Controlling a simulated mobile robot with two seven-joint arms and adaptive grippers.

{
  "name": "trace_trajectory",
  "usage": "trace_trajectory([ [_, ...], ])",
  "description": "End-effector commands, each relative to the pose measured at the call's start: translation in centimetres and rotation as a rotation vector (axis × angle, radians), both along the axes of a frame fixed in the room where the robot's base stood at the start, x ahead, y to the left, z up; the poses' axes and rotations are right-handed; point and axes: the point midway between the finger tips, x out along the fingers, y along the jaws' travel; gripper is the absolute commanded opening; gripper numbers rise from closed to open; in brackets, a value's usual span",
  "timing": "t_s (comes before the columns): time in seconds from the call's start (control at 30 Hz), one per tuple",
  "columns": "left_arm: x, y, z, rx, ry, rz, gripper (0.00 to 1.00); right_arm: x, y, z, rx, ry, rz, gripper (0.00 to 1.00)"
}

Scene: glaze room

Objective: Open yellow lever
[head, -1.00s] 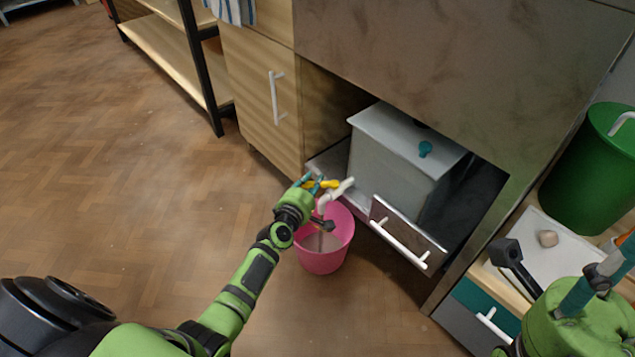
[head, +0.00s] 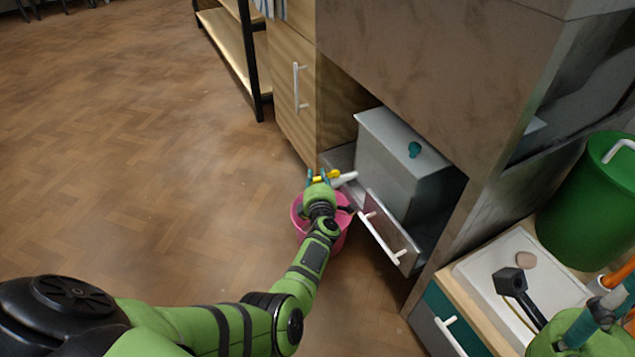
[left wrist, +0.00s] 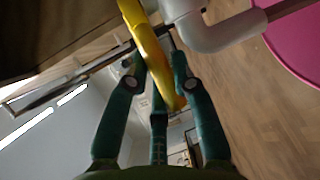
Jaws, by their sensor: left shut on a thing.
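The yellow lever (head: 333,174) sits on a white pipe (head: 346,180) that comes out near the cabinet opening, above a pink bucket (head: 300,214). My left gripper (head: 318,176) is shut on the lever. In the left wrist view the yellow lever (left wrist: 147,45) passes between the teal fingers of my left gripper (left wrist: 160,65), beside the white pipe (left wrist: 228,30). My right gripper (head: 595,305) shows partly at the lower right edge, far from the lever. Its fingertips are cut off or unclear.
A grey box (head: 395,160) with a teal knob stands in the open cabinet bay. A small drawer front with a white handle (head: 382,238) juts beside the bucket. A green bin (head: 590,195) and white tray (head: 480,270) are at right. Floor at left is clear.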

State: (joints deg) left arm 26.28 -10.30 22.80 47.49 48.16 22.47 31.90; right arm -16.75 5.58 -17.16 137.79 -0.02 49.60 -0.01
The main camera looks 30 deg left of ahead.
Motion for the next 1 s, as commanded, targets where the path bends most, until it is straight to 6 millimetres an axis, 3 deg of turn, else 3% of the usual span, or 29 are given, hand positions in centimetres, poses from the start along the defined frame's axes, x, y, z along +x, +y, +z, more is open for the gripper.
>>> trace_trajectory([
  [0.53,0.15,0.25,0.08,0.002,-0.002,0.021,0.0,-0.05,-0.01,0.46,0.004,-0.018,0.0,0.4],
  [0.57,0.15,0.25,0.08,0.001,-0.002,0.022,0.37,-0.05,-0.01,0.46,0.004,-0.018,0.0,0.4],
  [0.6,0.15,0.26,0.09,0.001,-0.002,0.022,0.51,-0.05,-0.01,0.46,0.004,-0.018,0.0,0.4],
  [1.0,0.16,0.14,0.03,0.0,-0.001,0.019,0.51,0.15,-0.05,0.13,0.006,-0.001,-0.002,0.4],
])
